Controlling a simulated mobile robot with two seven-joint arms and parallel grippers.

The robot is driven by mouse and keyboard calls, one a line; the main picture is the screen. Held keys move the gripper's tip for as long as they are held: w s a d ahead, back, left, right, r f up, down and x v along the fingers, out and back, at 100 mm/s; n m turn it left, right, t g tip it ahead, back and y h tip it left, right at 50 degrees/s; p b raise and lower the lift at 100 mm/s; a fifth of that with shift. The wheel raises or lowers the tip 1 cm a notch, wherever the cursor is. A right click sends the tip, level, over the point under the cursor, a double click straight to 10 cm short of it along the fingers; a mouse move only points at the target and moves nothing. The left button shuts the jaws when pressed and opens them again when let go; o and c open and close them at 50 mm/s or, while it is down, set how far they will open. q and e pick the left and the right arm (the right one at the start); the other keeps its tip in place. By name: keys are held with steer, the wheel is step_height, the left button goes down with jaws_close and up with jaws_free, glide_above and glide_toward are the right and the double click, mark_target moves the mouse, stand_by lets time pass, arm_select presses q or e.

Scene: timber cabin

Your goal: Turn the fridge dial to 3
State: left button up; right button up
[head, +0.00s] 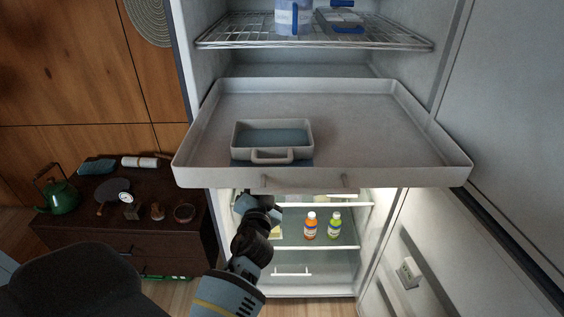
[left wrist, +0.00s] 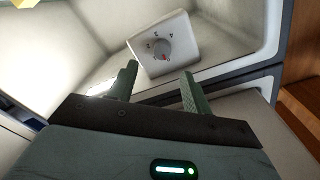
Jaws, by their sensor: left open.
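The fridge dial (left wrist: 161,48) is a round grey knob on a square white plate (left wrist: 178,36) inside the fridge, in the left wrist view. Small marks, some red, ring it; I cannot read its setting. My left gripper (left wrist: 159,72) is open and empty, its two fingers pointing toward the dial, with the knob showing beyond and between the tips. I see no contact. In the head view my left arm reaches into the lower part of the open fridge (head: 363,235), below a wide pulled-out tray; the dial is not visible there. My right gripper is not in view.
The grey tray (head: 385,160) juts out above my arm and carries a handled dish (head: 272,155). An orange bottle (head: 310,227) and a green bottle (head: 334,227) stand on the shelf right of my arm. A dark cabinet (head: 110,237) with a green kettle (head: 57,192) stands left.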

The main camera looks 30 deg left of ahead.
arm_select(q)
steer(key=x, duration=0.7)
steer(key=shift+a, duration=0.2)
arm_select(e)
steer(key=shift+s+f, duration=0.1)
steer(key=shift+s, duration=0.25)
arm_select(q)
steer(key=shift+w, duration=0.15)
steer(key=c, duration=1)
steer(key=shift+o, duration=0.2)
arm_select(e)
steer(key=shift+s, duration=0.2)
